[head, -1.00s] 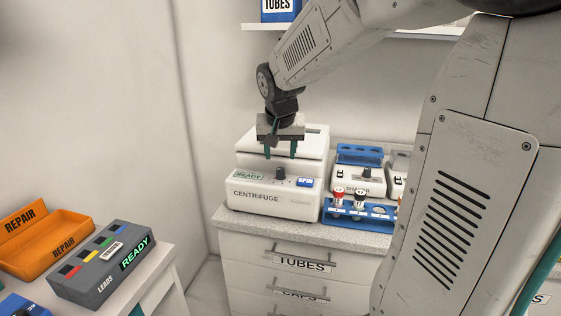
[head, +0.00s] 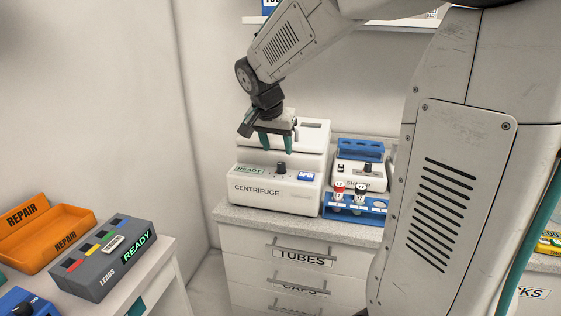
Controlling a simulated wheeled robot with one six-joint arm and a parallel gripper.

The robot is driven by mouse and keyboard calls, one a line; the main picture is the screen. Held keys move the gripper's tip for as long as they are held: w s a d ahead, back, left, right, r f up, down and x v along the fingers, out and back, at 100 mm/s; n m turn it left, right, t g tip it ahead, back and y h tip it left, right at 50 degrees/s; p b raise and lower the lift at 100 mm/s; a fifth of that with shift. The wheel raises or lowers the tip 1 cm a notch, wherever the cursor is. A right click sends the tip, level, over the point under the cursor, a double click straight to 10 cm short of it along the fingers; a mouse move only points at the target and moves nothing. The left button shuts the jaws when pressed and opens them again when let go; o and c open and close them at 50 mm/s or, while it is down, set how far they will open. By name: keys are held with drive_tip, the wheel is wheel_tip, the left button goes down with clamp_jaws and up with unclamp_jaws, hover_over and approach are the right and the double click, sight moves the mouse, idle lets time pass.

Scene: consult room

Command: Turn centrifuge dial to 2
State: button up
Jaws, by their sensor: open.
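The white centrifuge (head: 258,193) stands on the speckled counter, with a READY display on the left of its front and a small blue panel on the right. Its black dial (head: 281,168) sits between them; its setting is too small to read. My gripper (head: 276,143) is open with two green fingers pointing down. It is empty and sits above the dial, apart from it in the picture, in front of the centrifuge lid. The exact gap in depth is hard to tell.
A blue rack (head: 340,210) with red-capped and black-capped tubes stands right of the centrifuge. Behind it is a small white device (head: 360,176) with a blue top. A grey LEADS box (head: 105,260) and an orange REPAIR tray (head: 45,235) are on the left table.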

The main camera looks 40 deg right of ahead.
sight(281, 163)
drive_tip(key=x, duration=0.7)
drive_tip(key=shift+f, duration=0.1)
drive_tip(key=c, duration=1)
